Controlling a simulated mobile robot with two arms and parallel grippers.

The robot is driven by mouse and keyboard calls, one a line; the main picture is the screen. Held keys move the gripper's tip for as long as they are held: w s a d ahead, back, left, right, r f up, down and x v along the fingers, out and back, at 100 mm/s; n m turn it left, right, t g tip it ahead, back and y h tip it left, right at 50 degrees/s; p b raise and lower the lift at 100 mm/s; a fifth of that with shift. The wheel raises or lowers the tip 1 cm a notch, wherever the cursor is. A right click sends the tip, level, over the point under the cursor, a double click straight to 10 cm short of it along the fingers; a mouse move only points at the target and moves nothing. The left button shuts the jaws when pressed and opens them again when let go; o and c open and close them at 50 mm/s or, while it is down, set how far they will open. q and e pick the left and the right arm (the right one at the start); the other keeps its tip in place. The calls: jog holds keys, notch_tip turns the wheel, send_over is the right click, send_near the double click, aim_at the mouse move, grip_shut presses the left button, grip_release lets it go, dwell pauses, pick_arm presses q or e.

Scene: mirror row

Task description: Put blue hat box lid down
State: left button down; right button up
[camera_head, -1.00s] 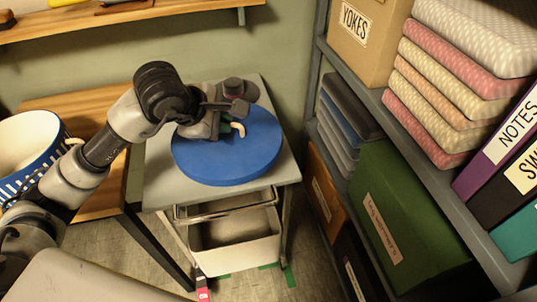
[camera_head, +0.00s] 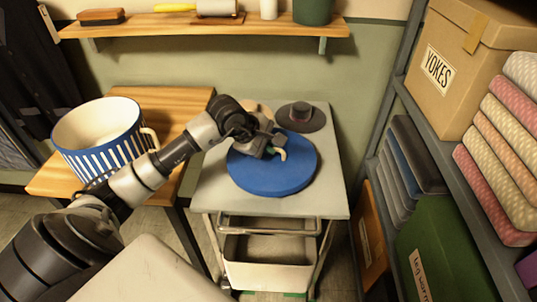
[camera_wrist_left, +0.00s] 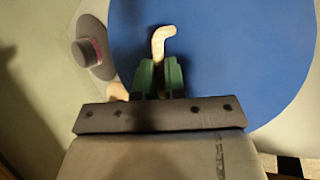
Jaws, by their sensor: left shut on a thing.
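The blue hat box lid (camera_head: 272,180) is a round, flat disc over the grey top of a small cart (camera_head: 327,190). I cannot tell whether it touches the top or is held just above it. My left gripper (camera_head: 270,149) is over the lid, shut on its cream curved handle (camera_head: 281,154). In the left wrist view the green fingertips (camera_wrist_left: 158,76) close around the handle, and the lid (camera_wrist_left: 225,50) fills the right side. The blue-and-white striped box (camera_head: 104,151) stands open on a wooden table at left. My right gripper is not in view.
A dark grey hat (camera_head: 302,117) lies behind the lid on the cart top; it also shows in the wrist view (camera_wrist_left: 88,52). Shelving with boxes and cushions (camera_head: 515,150) stands close on the right. A wooden wall shelf (camera_head: 215,27) runs behind.

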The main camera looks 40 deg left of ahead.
aim_at(270, 156)
pick_arm(q)
notch_tip(270, 156, down, 4)
jog(key=shift+r+p, duration=0.25)
jog(key=shift+p, duration=0.05)
jog(key=shift+f, duration=0.25)
jog(key=c, duration=1.2)
grip_release()
jog(key=shift+r, duration=0.25)
jog(key=b+v, duration=0.1)
jog(key=v, duration=0.9)
jog(key=shift+s+r, duration=0.15)
jog(key=shift+s, duration=0.05)
jog(key=shift+s+a+r, duration=0.2)
jog(key=shift+s+r, duration=0.15)
jog(key=shift+r, duration=0.25)
